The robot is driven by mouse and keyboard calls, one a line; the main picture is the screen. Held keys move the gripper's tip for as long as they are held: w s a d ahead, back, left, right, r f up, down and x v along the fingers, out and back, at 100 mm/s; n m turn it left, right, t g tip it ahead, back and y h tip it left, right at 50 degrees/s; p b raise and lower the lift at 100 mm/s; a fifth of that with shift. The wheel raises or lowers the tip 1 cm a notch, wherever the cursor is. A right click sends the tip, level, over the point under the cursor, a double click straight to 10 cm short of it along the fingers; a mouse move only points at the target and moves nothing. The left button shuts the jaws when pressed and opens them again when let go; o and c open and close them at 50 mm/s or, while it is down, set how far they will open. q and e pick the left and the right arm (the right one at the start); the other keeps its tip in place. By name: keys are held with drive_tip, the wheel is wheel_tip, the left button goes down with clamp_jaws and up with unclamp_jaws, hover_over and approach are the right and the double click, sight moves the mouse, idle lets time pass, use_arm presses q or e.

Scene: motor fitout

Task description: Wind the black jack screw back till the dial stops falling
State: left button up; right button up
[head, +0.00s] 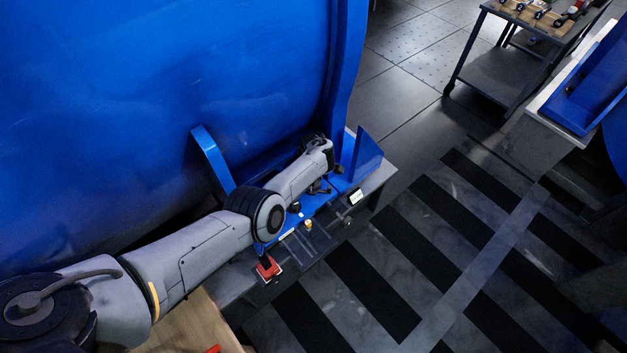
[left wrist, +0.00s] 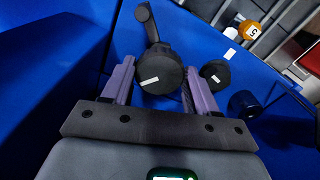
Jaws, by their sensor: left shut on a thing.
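My left gripper (left wrist: 160,80) shows in the left wrist view, its two purple-grey fingers on either side of a round black knob (left wrist: 161,70) with a white mark, which looks like the jack screw's head. It is shut on this knob. In the head view my left arm reaches from the lower left to the blue fixture (head: 322,213), and its wrist hides the knob and fingers there. A small white-faced block (head: 355,197), possibly the dial, sits at the fixture's right; its reading is too small to tell. My right gripper is not in view.
A second black knob (left wrist: 214,74) with a white mark stands close to the right finger. An orange-yellow part (left wrist: 250,29) lies beyond it. A large blue housing (head: 170,80) walls in the back. A red piece (head: 268,268) sits at the bench front. Striped floor (head: 440,240) lies right.

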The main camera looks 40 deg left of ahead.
use_arm(q)
drive_tip(key=shift+w+r, duration=0.15)
drive_tip(key=shift+r, duration=0.05)
drive_tip(key=o, duration=0.8)
drive_tip(key=shift+o, duration=1.3)
drive_tip(key=shift+f, duration=0.1)
wheel_tip(320, 180, up, 11)
drive_tip(key=p, duration=0.8)
drive_tip(key=shift+f, duration=0.1)
